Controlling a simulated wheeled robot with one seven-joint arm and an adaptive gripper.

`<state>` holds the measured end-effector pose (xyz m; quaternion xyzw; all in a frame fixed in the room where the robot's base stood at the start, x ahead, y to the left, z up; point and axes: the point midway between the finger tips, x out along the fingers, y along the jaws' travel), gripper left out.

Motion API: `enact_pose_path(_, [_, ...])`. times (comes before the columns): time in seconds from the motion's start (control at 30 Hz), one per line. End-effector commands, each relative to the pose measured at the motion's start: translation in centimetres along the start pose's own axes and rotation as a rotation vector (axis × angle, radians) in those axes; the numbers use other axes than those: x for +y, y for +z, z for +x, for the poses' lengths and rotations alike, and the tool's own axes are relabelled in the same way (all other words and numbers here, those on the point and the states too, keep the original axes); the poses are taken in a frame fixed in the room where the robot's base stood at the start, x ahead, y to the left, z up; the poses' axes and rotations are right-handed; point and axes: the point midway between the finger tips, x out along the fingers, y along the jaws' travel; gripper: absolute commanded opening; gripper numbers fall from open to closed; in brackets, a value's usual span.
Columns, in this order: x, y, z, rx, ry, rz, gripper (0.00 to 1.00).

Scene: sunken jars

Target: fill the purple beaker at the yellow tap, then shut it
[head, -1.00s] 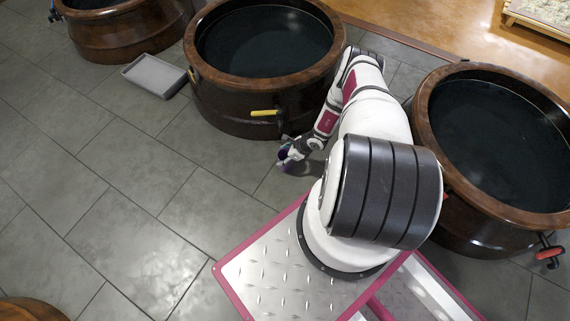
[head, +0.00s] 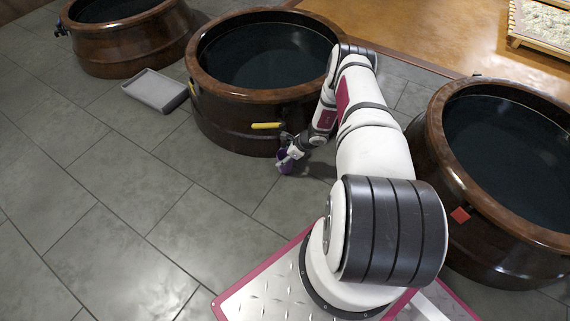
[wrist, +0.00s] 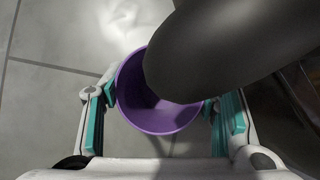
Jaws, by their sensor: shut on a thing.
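My gripper (wrist: 165,110) is shut on the purple beaker (wrist: 158,118), with a teal-padded finger on each side. In the head view the beaker (head: 284,163) is small and upright or nearly so, low beside the middle jar. The yellow tap handle (head: 266,126) sticks out from that jar's side, just up and left of my gripper (head: 290,153). In the wrist view a thick dark rounded piece (wrist: 225,45), apparently the tap's spout, covers much of the beaker's mouth. The visible inside is purple; its bottom is partly hidden and I cannot tell whether water is in it.
The brown middle jar (head: 215,95) holds dark liquid. Another jar (head: 165,40) stands far left, and one (head: 435,150) at right with a red tag (head: 460,215). A grey tray (head: 155,92) lies between the left jars. The tiled floor (head: 110,205) at left is free.

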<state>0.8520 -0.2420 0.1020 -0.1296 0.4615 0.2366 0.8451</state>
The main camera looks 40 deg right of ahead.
Motion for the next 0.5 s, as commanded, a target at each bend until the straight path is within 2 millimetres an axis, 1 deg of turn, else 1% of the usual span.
enact_pose_path(0.2, [0.03,-0.54,0.71,0.000,0.000,0.002,0.20])
enact_pose_path(0.5, [0.07,-0.61,0.79,0.000,0.000,0.002,0.20])
